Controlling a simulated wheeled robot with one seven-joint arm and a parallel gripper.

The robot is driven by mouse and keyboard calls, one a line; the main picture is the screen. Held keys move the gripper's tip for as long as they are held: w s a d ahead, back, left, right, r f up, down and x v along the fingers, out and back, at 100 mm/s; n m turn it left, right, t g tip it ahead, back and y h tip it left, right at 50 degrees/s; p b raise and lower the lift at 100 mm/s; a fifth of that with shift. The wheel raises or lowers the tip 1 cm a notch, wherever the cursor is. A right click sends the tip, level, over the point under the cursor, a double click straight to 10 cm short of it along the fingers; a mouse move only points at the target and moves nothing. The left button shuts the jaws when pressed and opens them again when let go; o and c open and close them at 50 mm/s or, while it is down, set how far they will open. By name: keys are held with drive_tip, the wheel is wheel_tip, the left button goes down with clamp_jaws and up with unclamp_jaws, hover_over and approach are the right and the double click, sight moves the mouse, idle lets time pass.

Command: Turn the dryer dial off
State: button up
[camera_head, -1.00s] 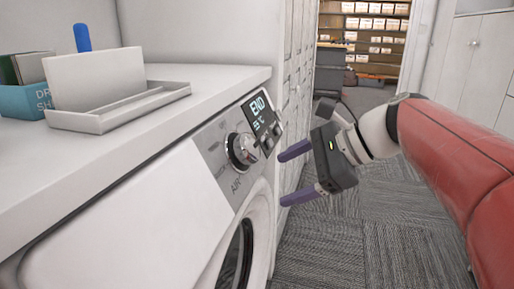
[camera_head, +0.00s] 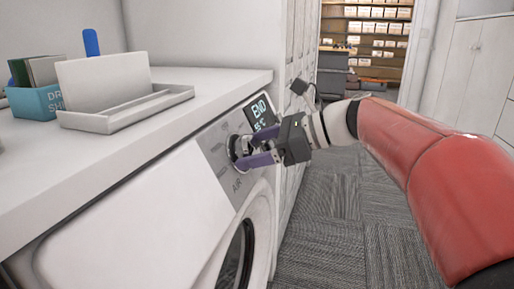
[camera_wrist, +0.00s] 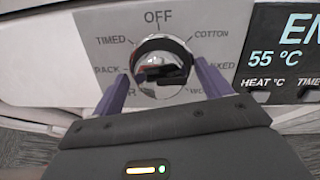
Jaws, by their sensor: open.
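The dryer dial (camera_wrist: 160,62) is a round, shiny chrome knob on the grey control panel, with OFF printed above it and labels such as TIMED and COTTON around it. In the head view the dial (camera_head: 236,148) is partly covered by my fingers. My gripper (camera_wrist: 162,80) is open, with one purple finger on each side of the dial in the wrist view. In the head view my gripper (camera_head: 256,152) reaches the panel from the right. I cannot tell whether the fingers touch the knob. The dial's pointer is not clear.
The display (camera_head: 262,117) reads END and 55 °C beside the dial. The white dryer top (camera_head: 205,85) holds a tray (camera_head: 120,112) with a white panel and a blue box (camera_head: 36,102). Open carpet floor (camera_head: 390,220) lies to the right.

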drive_tip(key=c, duration=1)
